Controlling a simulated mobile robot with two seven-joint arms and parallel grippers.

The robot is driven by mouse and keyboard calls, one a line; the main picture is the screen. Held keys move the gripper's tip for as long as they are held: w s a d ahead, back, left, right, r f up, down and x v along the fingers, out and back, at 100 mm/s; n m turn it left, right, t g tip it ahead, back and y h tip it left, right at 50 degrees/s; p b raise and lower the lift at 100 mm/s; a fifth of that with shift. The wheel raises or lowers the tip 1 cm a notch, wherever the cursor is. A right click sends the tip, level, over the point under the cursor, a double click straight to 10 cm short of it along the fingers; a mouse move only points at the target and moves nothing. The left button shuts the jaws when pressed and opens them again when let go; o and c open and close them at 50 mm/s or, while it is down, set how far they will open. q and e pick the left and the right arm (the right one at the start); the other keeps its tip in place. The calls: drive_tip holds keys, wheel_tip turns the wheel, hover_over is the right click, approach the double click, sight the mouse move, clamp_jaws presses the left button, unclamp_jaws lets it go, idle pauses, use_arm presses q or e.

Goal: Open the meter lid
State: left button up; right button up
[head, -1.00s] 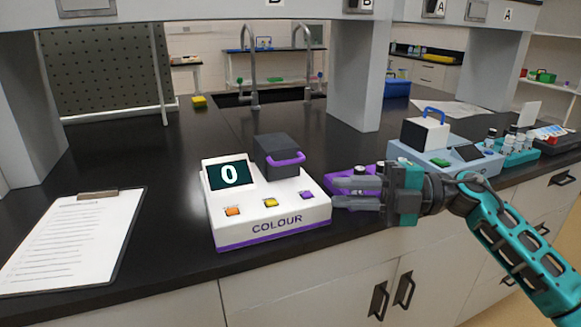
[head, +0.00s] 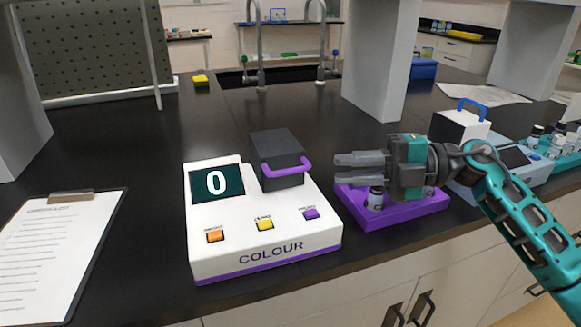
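The white colour meter (head: 255,220) stands on the black bench, with a dark display reading 0 and orange, yellow and purple buttons. Its dark grey lid (head: 275,146), with a purple handle (head: 288,167), sits down over the back right of the meter. My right gripper (head: 347,167) is to the right of the lid, apart from it, pointing left above a purple rack. Its two fingers show a narrow gap with nothing seen between them. My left gripper is not in view.
The purple rack (head: 405,212) with small vials stands right of the meter, partly hidden by my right gripper. A second, blue-grey device (head: 515,155) is further right. A clipboard (head: 60,250) lies at left. Bench behind the meter is clear.

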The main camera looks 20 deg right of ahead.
sight(297, 171)
drive_tip(key=x, duration=1)
clamp_jaws()
